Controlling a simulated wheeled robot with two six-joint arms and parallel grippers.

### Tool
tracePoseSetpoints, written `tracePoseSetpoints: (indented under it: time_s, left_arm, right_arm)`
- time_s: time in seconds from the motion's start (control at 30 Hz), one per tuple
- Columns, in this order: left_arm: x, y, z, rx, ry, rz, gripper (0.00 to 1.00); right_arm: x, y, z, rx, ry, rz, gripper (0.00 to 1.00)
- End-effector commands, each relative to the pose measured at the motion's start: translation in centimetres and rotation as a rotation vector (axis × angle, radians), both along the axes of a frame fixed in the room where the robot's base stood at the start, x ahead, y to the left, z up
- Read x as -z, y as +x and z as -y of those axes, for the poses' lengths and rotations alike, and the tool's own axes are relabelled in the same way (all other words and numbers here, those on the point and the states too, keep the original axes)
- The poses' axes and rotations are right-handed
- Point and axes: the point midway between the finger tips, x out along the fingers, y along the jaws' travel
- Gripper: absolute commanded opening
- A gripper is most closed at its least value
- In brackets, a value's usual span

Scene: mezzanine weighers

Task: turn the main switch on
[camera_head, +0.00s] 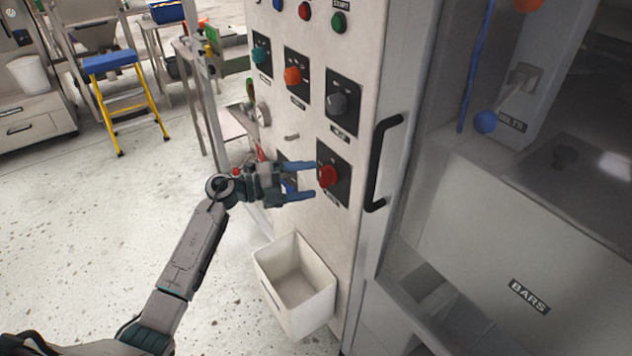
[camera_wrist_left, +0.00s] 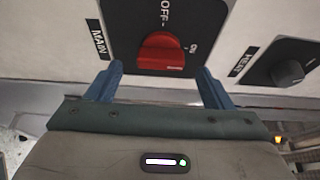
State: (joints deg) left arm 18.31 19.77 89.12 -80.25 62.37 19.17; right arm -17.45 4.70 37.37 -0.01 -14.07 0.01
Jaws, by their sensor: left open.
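The main switch is a red rotary knob (camera_head: 327,176) on a black plate, low on the pale cabinet front. In the left wrist view the knob (camera_wrist_left: 160,53) sits beside a MAIN label, with OFF and ON marked on its plate. Its bar looks level across that picture; I cannot tell which mark it points at. My left gripper (camera_head: 309,181) is open and faces the knob. In the left wrist view its blue fingers (camera_wrist_left: 158,86) are spread to either side, just short of the knob, with nothing between them. My right gripper is out of view.
A grey knob (camera_wrist_left: 288,72) sits to the right of the switch in the wrist view. Other dials (camera_head: 292,75) are above it on the panel. A black door handle (camera_head: 381,162) stands out at the right, and an open white bin (camera_head: 318,303) hangs below.

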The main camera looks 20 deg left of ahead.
Motion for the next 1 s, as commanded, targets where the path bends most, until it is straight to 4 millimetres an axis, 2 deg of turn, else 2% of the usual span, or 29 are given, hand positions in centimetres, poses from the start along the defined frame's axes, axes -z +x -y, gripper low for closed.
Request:
tracePoseSetpoints:
  time_s: [0.03, 0.2, 0.4, 0.6, 1.0]
  left_arm:
    - [0.5, -0.6, -1.0, -0.001, 0.005, -0.001, 0.75]
    - [0.4, -2.1, -3.8, -0.001, 0.005, -0.001, 0.75]
    - [0.2, -3.3, -5.8, 0.0, 0.003, -0.001, 0.75]
    - [0.0, -3.7, -6.4, 0.0, 0.0, -0.001, 0.75]
    - [0.0, -3.6, -6.4, 0.0, 0.0, -0.001, 0.75]
  right_arm:
    - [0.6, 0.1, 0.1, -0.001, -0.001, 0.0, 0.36]
    - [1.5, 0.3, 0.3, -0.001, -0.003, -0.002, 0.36]
    - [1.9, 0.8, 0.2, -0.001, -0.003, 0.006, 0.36]
    - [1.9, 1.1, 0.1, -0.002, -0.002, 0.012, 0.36]
    - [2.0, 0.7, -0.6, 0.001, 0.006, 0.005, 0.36]
